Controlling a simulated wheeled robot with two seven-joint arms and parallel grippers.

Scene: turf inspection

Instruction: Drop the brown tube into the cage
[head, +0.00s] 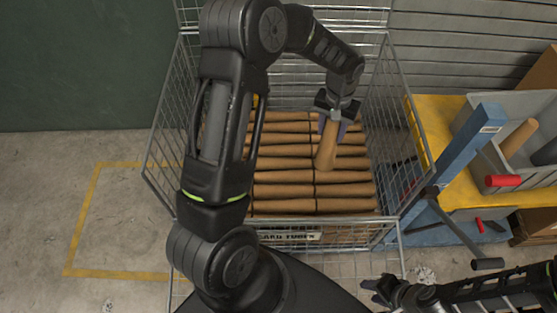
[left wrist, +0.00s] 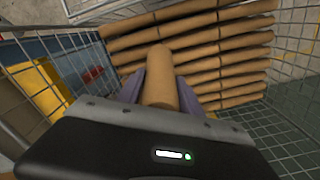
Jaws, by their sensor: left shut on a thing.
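A brown tube (head: 326,150) is held in my left gripper (head: 336,112), pointing down over the wire cage (head: 398,140). In the left wrist view the same tube (left wrist: 160,82) sits between the purple fingers of the left gripper (left wrist: 160,92). The cage holds several stacked brown tubes (head: 285,190) lying in rows below it. Whether the held tube's lower end touches the stack is hard to tell. My right gripper (head: 384,290) is low at the bottom right, outside the cage; its jaws are not clear.
A yellow bench (head: 437,112) with a blue frame (head: 470,145) stands right of the cage. A grey bin (head: 520,170) on it holds another brown tube (head: 519,138). A yellow line marks the open concrete floor (head: 120,220) at left.

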